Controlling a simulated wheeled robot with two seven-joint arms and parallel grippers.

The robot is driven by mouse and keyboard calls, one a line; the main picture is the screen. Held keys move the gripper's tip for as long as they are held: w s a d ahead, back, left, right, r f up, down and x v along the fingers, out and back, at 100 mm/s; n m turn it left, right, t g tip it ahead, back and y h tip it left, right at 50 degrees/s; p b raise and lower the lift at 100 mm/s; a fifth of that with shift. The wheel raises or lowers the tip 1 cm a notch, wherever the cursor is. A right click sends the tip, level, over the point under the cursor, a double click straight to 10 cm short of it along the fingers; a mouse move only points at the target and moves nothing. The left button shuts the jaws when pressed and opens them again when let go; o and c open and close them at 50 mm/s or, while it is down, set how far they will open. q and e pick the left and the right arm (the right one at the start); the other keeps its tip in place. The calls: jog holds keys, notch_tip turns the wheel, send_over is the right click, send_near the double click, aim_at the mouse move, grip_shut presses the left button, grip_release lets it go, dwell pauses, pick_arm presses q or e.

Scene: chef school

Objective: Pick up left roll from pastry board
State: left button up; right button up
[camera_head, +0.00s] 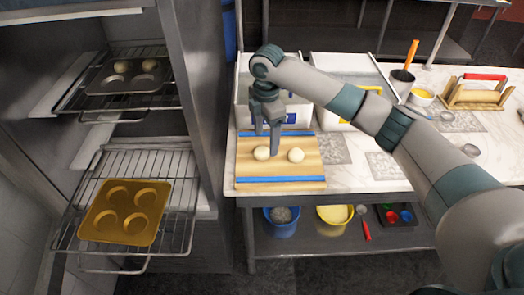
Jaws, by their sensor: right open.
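The pastry board (280,178), light wood with blue strips along its far and near edges, lies on the counter. Two pale round rolls rest on it: the left roll (261,154) and the right roll (296,155). My right gripper (267,146) points down over the board at the left roll. Its fingers are apart, one reaching down beside the roll's right side and the other behind or above it. I cannot tell whether they touch the roll. My left gripper is not in view.
An oven rack at left holds a golden muffin pan (125,212). A dark pan (128,77) above it holds two rolls. White bins (350,75) stand behind the board. Bowls (336,215) stand on the lower shelf.

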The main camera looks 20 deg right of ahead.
aim_at(262, 146)
jog(key=shift+a+f, duration=0.15)
jog(key=shift+f, duration=0.1)
jog(key=f+p, duration=0.1)
jog(key=f, duration=0.1)
jog(key=f+p, duration=0.1)
jog(key=shift+w+a+f, duration=0.2)
jog(key=shift+a+f, duration=0.2)
jog(key=shift+f, duration=0.35)
jog(key=shift+c, duration=0.6)
jog(key=c, duration=1)
